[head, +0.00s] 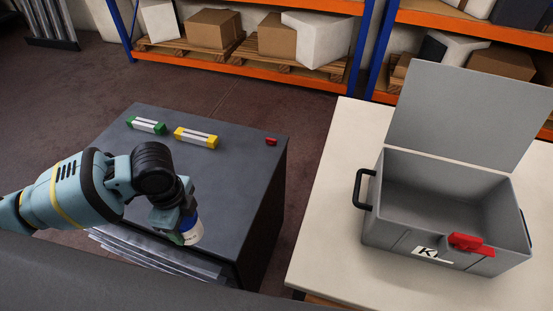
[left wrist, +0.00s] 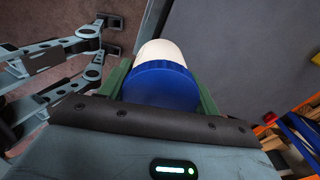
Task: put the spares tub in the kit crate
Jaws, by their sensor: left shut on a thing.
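The spares tub (head: 193,233), white with a blue lid, is in my left gripper (head: 180,229) over the front part of the dark table. In the left wrist view the tub (left wrist: 160,78) sits between the green fingers, blue lid towards my palm and white body pointing away. I cannot tell whether it touches the table. The kit crate (head: 441,262) is grey, with a label starting with K, and stands on the pale table at the right. Its lid (head: 465,115) is raised and its inside looks empty. My right gripper is not in view.
The dark table (head: 230,195) holds a green-ended piece (head: 146,125), a yellow-ended piece (head: 195,138) and a small red piece (head: 271,141). A gap separates it from the pale table (head: 335,215). The crate has a black side handle (head: 361,190) and red front latch (head: 470,243).

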